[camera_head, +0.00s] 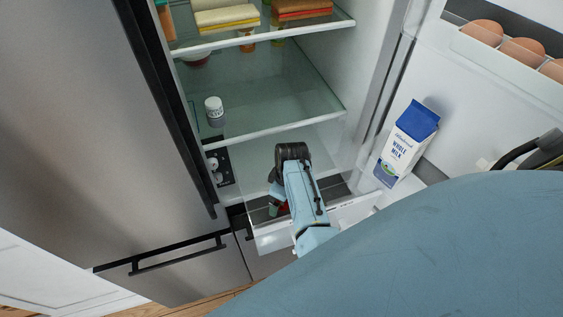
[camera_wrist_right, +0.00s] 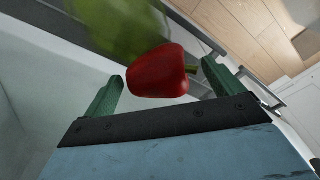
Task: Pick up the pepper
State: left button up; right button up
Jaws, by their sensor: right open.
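The red pepper (camera_wrist_right: 158,72) with a green stem shows in the right wrist view, just beyond and between the fingertips of my right gripper (camera_wrist_right: 162,74). The two green fingers are spread apart, one on each side of it, and I cannot tell whether either touches it. In the head view, my right arm reaches down to the pulled-out clear drawer (camera_head: 268,243) at the fridge bottom. Only a small red patch of the pepper (camera_head: 283,209) shows there beside the arm, which hides most of the gripper. My left gripper is not in view.
Glass shelves (camera_head: 265,90) stand above the drawer, with a white jar (camera_head: 214,111) on one. The open door at right holds a milk carton (camera_head: 407,143) and eggs (camera_head: 522,50). A blurred green thing (camera_wrist_right: 125,22) lies behind the pepper in the wrist view.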

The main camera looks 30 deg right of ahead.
jog(key=shift+f, duration=0.55)
jog(key=c, duration=0.9)
jog(key=shift+r, duration=0.1)
